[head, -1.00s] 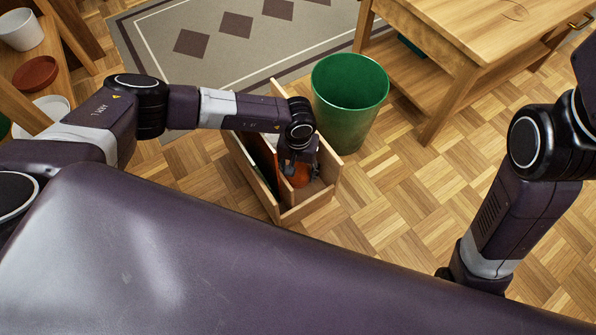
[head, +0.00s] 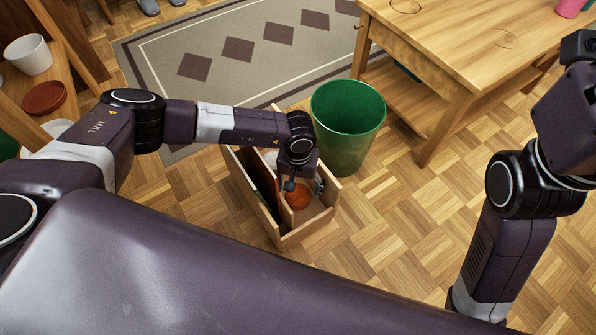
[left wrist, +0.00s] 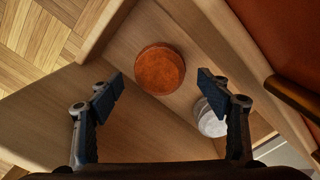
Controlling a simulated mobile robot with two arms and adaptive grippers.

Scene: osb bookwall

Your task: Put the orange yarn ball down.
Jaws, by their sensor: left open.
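The orange yarn ball (head: 298,198) rests on the floor of an open wooden box (head: 318,222). It also shows in the left wrist view (left wrist: 160,68), touching nothing of the gripper. My left gripper (head: 304,186) is open and empty, its fingers pointing down into the box just above the ball. In the left wrist view the two fingertips (left wrist: 160,86) stand wide apart, with the ball beyond them. My right arm shows at the right of the head view, but its gripper is not visible.
A pale grey round thing (left wrist: 211,118) lies in the box near the right finger. A dark upright panel (head: 264,178) stands along the box's left side. A green bin (head: 347,125) stands behind the box, near a wooden table (head: 450,45). Parquet floor to the right is clear.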

